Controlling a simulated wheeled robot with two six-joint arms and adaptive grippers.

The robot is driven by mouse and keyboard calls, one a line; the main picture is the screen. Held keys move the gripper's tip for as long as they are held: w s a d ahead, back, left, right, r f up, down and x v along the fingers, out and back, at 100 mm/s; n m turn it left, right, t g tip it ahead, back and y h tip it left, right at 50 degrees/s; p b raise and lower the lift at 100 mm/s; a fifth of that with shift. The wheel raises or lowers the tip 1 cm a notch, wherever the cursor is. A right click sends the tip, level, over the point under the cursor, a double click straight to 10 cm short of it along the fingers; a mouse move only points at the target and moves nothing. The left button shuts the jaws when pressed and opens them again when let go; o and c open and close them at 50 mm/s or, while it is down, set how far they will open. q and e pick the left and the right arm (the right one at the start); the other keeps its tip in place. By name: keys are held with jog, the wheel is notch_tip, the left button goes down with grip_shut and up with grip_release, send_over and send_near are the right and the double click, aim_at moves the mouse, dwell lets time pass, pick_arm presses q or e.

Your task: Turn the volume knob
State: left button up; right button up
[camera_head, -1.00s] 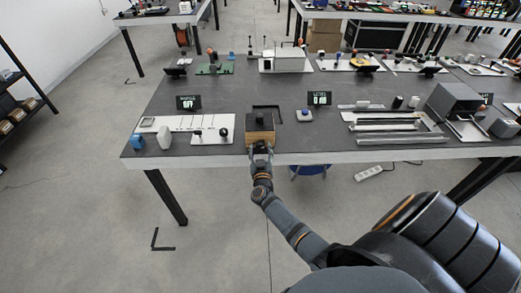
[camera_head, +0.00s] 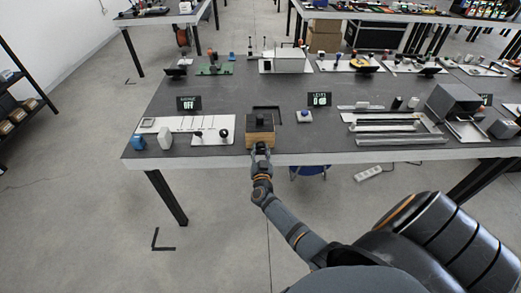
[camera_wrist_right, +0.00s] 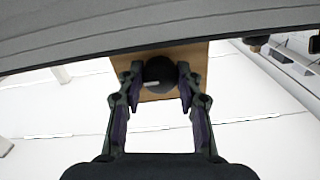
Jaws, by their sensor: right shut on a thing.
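A wooden box (camera_head: 260,133) stands at the front edge of the dark table, with a black part on its top. In the right wrist view the box's wooden face (camera_wrist_right: 190,58) carries a round black knob (camera_wrist_right: 158,72) with a short pale mark that lies nearly level. My right gripper (camera_head: 261,148) is at the front of the box. In the wrist view its two fingers (camera_wrist_right: 159,88) are on either side of the knob, shut on it. In the head view the gripper hides the knob. My left gripper is not in view.
A small display reading OFF (camera_head: 188,103) and another display (camera_head: 318,99) stand behind. Metal rails (camera_head: 390,127) lie to the right. Open floor is in front of the table.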

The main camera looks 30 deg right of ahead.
jog(key=m, duration=0.6)
jog(key=shift+m, duration=0.4)
dwell(0.4)
jog(key=o, duration=1.1)
jog(key=shift+o, duration=0.2)
jog(key=shift+s+f, duration=0.1)
jog(key=v, duration=0.8)
jog(key=shift+a, duration=0.1)
